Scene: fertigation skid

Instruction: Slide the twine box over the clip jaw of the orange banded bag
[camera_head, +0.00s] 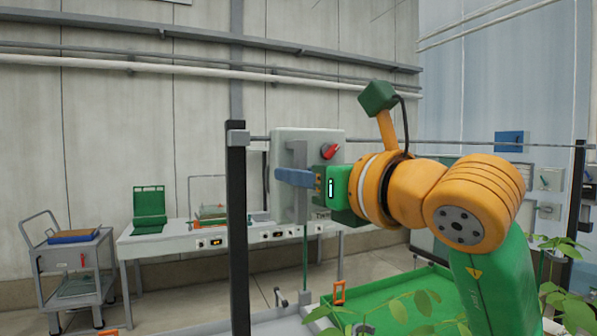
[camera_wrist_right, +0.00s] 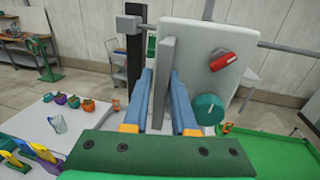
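My right gripper (camera_head: 293,178) is at a grey upright bar (camera_head: 299,210) in front of a pale grey panel. In the right wrist view its two blue fingers (camera_wrist_right: 162,78) lie on either side of this bar (camera_wrist_right: 164,55). I cannot tell whether they press on it. Small round orange, purple and green items (camera_wrist_right: 73,102) sit on a white table at the left of the wrist view; an orange one (camera_wrist_right: 60,99) is among them, but I cannot tell whether it is the banded bag. I cannot make out the twine box or a clip jaw. My left gripper is not in view.
The panel (camera_wrist_right: 195,45) carries a red handle (camera_wrist_right: 220,60) and a teal knob (camera_wrist_right: 208,108). A dark post (camera_head: 237,220) stands close to its left. A clear jug (camera_wrist_right: 57,122) stands on the white table. A green tray (camera_head: 390,300) with plants lies below my right arm.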

